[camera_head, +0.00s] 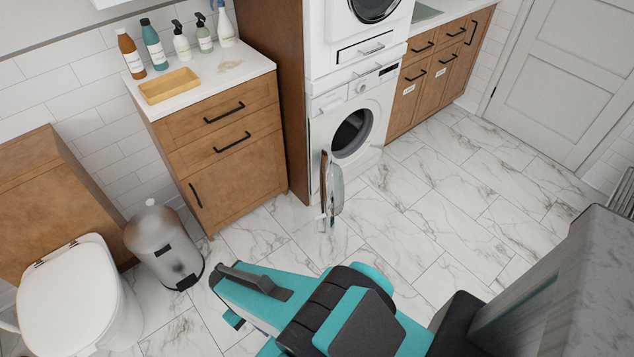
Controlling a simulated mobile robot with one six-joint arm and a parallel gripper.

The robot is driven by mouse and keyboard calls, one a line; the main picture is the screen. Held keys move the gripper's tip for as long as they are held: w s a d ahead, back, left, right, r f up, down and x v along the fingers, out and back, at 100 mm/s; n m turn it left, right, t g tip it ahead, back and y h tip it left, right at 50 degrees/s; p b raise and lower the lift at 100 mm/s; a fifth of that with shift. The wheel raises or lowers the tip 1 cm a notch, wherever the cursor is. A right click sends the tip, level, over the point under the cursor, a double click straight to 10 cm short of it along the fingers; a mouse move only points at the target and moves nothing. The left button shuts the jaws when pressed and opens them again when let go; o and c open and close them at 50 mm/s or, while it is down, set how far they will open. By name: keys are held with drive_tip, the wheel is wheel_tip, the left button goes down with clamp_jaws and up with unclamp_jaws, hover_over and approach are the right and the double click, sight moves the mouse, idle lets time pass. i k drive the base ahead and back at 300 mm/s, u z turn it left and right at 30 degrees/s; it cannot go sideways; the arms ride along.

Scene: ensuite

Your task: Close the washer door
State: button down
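The white washer (355,122) stands below a dryer, with its round dark drum opening (351,133) exposed. Its round washer door (332,188) is swung wide open. The door sticks out into the room from the left side of the opening and is seen nearly edge-on. My teal and black arm (310,305) crosses the bottom of the picture, nearer the camera and below the door in the picture, with floor visible between them. I cannot make out gripper fingers, and nothing of mine is seen touching the door.
A wooden cabinet (232,160) with several bottles and a tray stands left of the washer. A pedal bin (163,245) and a toilet (72,300) are further left. Marble floor (430,195) is clear in front and to the right. A grey counter (590,290) fills the lower right.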

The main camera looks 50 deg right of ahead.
sight(328, 215)
drive_tip(key=i, duration=0.85)
drive_tip(key=u, duration=0.05)
